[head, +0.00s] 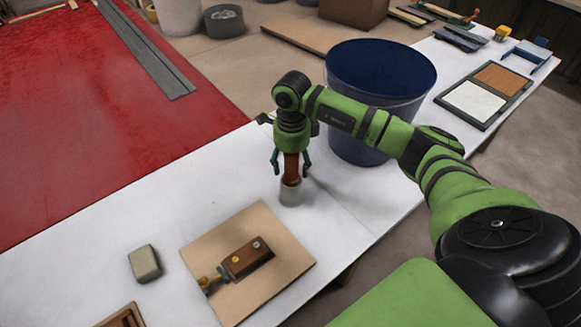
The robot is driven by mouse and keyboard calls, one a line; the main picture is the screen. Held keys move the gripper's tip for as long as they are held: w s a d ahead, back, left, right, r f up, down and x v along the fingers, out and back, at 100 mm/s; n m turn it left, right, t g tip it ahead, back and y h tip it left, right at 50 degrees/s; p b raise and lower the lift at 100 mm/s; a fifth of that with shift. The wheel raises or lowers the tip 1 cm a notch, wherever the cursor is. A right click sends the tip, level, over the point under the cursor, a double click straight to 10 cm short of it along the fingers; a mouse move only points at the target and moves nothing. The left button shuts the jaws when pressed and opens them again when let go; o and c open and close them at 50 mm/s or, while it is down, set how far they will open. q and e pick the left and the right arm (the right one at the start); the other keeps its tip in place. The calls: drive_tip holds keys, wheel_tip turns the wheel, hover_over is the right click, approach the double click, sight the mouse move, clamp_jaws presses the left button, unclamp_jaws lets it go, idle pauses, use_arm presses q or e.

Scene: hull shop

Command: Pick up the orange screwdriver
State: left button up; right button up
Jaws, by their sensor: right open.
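My right gripper (291,170) points down over the white table, its two green fingers apart. Between the fingers is an upright reddish-brown object (291,166), standing in or on a small pale grey cup (290,194). The fingers are on either side of it; I cannot tell whether they touch it. I cannot tell whether it is the orange screwdriver, as the gripper hides its top. A small tool with an orange tip (472,16) lies far off at the back right, too small to identify. My left gripper is not in view.
A large blue bucket (372,123) stands just right of the gripper. A two-panel tray (476,98) lies beyond the bucket.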

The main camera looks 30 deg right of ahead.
drive_tip(key=shift+f, duration=0.55)
drive_tip(key=c, duration=1.2)
drive_tip(key=shift+r, duration=0.1)
